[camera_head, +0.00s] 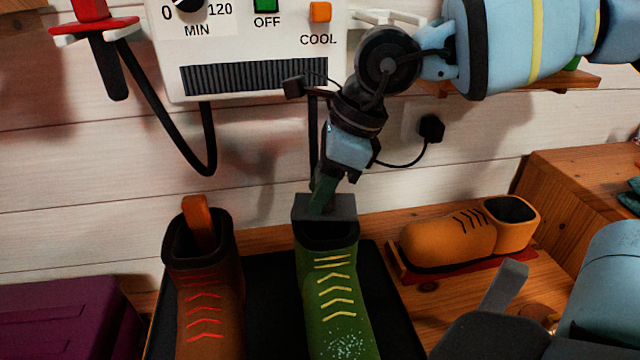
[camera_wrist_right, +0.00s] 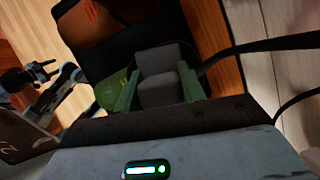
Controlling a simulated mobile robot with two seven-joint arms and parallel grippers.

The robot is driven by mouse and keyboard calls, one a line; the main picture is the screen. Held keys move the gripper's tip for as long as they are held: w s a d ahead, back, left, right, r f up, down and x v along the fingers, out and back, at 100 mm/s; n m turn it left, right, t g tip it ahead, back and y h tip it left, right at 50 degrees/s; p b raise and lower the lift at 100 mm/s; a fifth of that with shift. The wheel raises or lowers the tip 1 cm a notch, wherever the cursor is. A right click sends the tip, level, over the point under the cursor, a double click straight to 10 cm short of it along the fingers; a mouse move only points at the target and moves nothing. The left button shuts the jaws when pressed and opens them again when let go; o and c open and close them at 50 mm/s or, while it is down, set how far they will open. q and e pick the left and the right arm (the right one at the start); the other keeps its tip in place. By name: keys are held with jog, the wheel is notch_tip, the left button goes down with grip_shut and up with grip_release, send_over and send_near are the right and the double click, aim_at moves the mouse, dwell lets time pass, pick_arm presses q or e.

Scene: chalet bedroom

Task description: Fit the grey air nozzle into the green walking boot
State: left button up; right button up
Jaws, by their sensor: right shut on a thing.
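The green walking boot (camera_head: 335,290) with yellow laces stands on a black mat, its opening towards the wall. The grey air nozzle (camera_head: 342,207) is a dark block at the back of the boot's opening and hides its rear rim. I cannot tell whether any of it is inside. My right gripper (camera_head: 322,196) comes down from above and is shut on the nozzle. In the right wrist view the nozzle (camera_wrist_right: 160,78) sits between two green fingers (camera_wrist_right: 158,90), with part of the green boot (camera_wrist_right: 110,90) beside it.
A brown boot (camera_head: 208,300) with an orange piece in its top stands left of the green boot. The black mat (camera_head: 268,300) lies under both. An orange shoe (camera_head: 450,242) is to the right. The white dryer unit (camera_head: 260,60) hangs behind, with a black hose (camera_head: 165,128) at left.

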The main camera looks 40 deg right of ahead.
pick_arm(q)
jog(key=shift+w+d+f+b, duration=0.15)
jog(key=shift+w+f+b, duration=0.1)
jog(key=shift+f+b, duration=0.15)
pick_arm(e)
jog(key=shift+f, duration=0.5)
pick_arm(q)
jog(key=shift+s+f+b, duration=0.1)
jog(key=shift+f+b, duration=0.3)
jog(key=shift+b, duration=0.05)
pick_arm(e)
jog(key=shift+f, duration=0.5)
jog(key=o, duration=0.9)
jog(key=shift+o, duration=1.2)
pick_arm(q)
jog(key=shift+s, duration=0.4)
pick_arm(e)
jog(key=p+v, duration=0.1)
jog(key=v, duration=0.6)
jog(key=shift+p, duration=0.35)
pick_arm(q)
jog(key=shift+w+r, duration=0.65)
jog(key=shift+r, duration=0.3)
pick_arm(e)
jog(key=shift+s+d+r, duration=0.1)
jog(key=shift+r, duration=0.3)
pick_arm(q)
jog(key=shift+s, duration=0.2)
